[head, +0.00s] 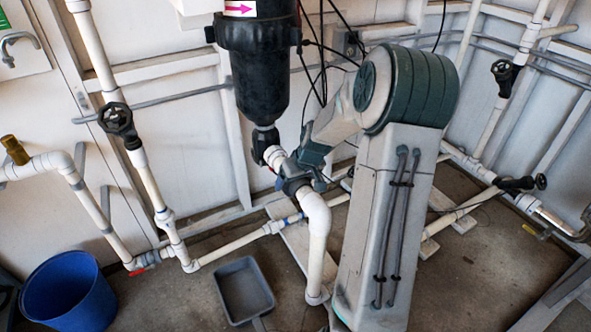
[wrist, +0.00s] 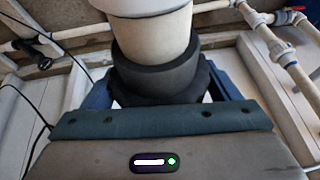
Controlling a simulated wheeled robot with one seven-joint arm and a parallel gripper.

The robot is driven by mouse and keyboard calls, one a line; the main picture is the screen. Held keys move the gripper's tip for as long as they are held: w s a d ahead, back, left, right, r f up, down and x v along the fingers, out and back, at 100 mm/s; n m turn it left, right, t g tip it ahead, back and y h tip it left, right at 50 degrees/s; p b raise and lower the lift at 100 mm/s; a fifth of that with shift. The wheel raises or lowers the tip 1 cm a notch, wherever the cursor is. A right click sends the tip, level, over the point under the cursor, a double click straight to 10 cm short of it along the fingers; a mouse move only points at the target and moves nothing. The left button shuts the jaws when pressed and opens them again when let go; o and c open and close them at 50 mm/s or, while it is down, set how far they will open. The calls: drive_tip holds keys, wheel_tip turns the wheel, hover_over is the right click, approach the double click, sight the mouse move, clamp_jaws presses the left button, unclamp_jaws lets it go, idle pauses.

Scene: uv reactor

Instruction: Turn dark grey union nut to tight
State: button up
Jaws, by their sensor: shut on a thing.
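The dark grey union nut (wrist: 158,75) is a ribbed ring around a white pipe in the wrist view, at the upper middle. My gripper (wrist: 160,92) has a blue finger on each side of the nut and is shut on it. In the head view my gripper (head: 294,178) is on the pipe run between a white fitting (head: 275,156) and a white elbow (head: 316,206). There the gripper largely hides the nut. How tight the nut is cannot be seen.
A black housing (head: 258,70) hangs just above my gripper, with dark cables beside it. White pipes (head: 235,243) run along the wall and low across the floor. A blue bucket (head: 70,295) and a grey tray (head: 245,290) stand on the floor.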

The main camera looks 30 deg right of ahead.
drive_tip(key=y+p, duration=0.2)
drive_tip(key=shift+d+r+m+y+p, duration=0.1)
drive_tip(key=shift+d+m+y+p, duration=0.05)
drive_tip(key=shift+m+y+p, duration=0.25)
drive_tip(key=shift+y+p, duration=0.55)
drive_tip(key=shift+y, duration=0.65)
drive_tip(key=o, duration=0.9)
drive_tip(key=p+v, duration=0.4)
drive_tip(key=v, duration=0.9)
drive_tip(key=shift+s+d, duration=0.25)
drive_tip(key=shift+d, duration=0.1)
